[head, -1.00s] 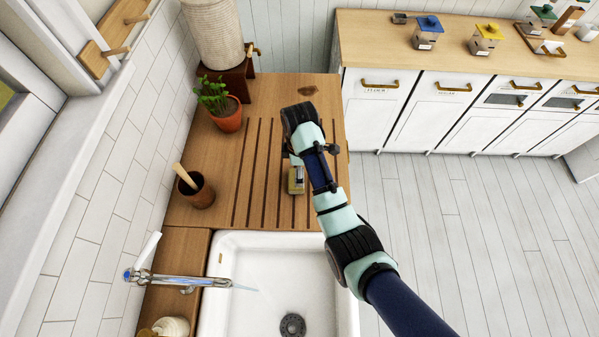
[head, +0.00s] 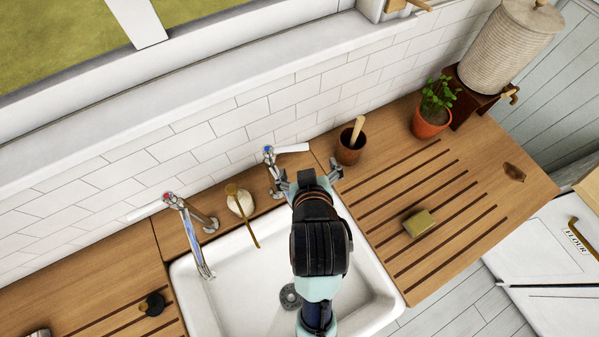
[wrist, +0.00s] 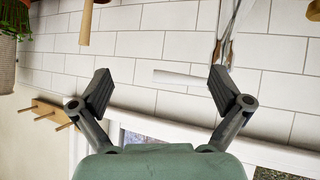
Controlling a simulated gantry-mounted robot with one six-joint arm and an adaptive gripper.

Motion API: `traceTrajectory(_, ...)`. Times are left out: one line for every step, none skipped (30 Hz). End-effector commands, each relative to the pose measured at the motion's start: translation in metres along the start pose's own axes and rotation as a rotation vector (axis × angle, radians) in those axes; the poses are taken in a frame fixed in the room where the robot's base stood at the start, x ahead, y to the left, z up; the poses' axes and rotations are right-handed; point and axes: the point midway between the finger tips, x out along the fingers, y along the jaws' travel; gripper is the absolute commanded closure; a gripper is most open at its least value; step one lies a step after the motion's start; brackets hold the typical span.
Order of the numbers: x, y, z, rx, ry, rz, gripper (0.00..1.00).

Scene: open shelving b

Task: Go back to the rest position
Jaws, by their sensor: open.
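My gripper (head: 304,178) is over the back edge of the sink in the head view, close to the tap with the blue mark (head: 268,155). Its two dark fingers are spread wide apart. In the wrist view, nothing lies between the fingers (wrist: 160,88), and the white tiled wall (wrist: 145,45) shows beyond them. My arm stretches up from the bottom of the head view across the sink. No marker of a rest position is visible.
The white sink (head: 375,300) lies under my arm. A second tap (head: 190,230) and a brush (head: 243,212) are to the left. A brown cup (head: 350,150), potted plant (head: 432,122) and yellowish block (head: 419,223) are on the wooden counter (head: 465,255) to the right.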

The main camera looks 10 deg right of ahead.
Motion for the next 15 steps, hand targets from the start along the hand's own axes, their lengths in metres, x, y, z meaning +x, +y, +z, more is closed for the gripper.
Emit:
traceTrajectory(-0.022,-0.025,-0.011,0.033,0.074,-0.035,0.0)
traceTrajectory(-0.034,-0.036,-0.017,0.059,0.112,-0.053,0.0)
traceTrajectory(-0.047,-0.046,-0.022,0.086,0.15,-0.074,0.0)
traceTrajectory(-0.054,-0.052,-0.025,0.102,0.171,-0.086,0.0)
traceTrajectory(-0.059,-0.056,-0.028,0.115,0.187,-0.095,0.0)
traceTrajectory(-0.064,-0.059,-0.029,0.125,0.199,-0.102,0.0)
traceTrajectory(-0.066,-0.06,-0.03,0.13,0.204,-0.105,0.0)
traceTrajectory(-0.066,-0.06,-0.031,0.133,0.206,-0.106,0.0)
traceTrajectory(-0.066,-0.06,-0.031,0.134,0.206,-0.106,0.0)
traceTrajectory(-0.066,-0.059,-0.031,0.133,0.205,-0.105,0.0)
traceTrajectory(-0.066,-0.059,-0.031,0.133,0.205,-0.105,0.0)
traceTrajectory(-0.066,-0.059,-0.031,0.133,0.205,-0.104,0.0)
traceTrajectory(-0.066,-0.059,-0.031,0.133,0.204,-0.104,0.0)
traceTrajectory(-0.066,-0.059,-0.031,0.132,0.204,-0.104,0.0)
traceTrajectory(-0.067,-0.059,-0.033,0.132,0.204,-0.104,0.0)
